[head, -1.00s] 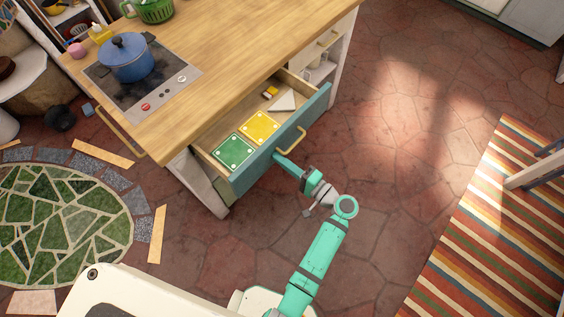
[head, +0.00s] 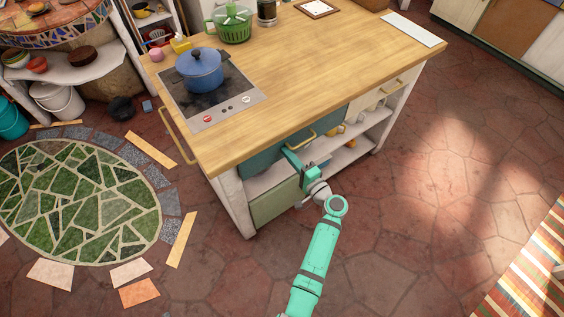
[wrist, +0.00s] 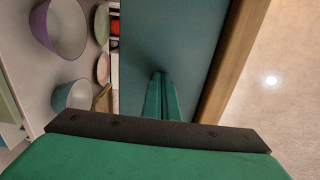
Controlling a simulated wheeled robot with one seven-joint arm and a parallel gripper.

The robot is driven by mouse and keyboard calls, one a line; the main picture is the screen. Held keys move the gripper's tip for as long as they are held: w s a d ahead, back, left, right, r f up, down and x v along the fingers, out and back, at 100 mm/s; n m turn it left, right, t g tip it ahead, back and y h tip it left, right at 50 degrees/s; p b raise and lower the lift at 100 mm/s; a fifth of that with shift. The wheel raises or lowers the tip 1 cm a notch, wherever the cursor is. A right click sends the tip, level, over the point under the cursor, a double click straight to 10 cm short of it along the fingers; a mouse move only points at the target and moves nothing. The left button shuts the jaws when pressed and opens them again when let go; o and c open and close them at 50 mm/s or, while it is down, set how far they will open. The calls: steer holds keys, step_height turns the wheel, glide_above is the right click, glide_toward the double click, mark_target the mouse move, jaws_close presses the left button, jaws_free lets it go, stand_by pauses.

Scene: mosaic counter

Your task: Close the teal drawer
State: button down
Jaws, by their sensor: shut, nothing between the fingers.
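The teal drawer (head: 258,160) is under the wooden counter top and looks flush with the counter front; its inside no longer shows. Its brass handle (head: 301,140) is on the front. My gripper (head: 290,155) is shut and empty, with its fingertips at the drawer front just below and left of the handle. In the wrist view the green fingers (wrist: 161,98) point at the teal front (wrist: 165,40) and appear to touch it or nearly so. The exact contact is hard to tell.
Open shelves with bowls (wrist: 62,28) lie below the drawer. A green panel (head: 275,202) sits lower left.

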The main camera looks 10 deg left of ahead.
steer(key=shift+w+a, duration=0.35)
steer(key=shift+a, duration=0.1)
steer(key=shift+a+r, duration=0.15)
steer(key=v, duration=1.4)
steer(key=shift+d+f, duration=0.2)
steer(key=shift+d, duration=0.2)
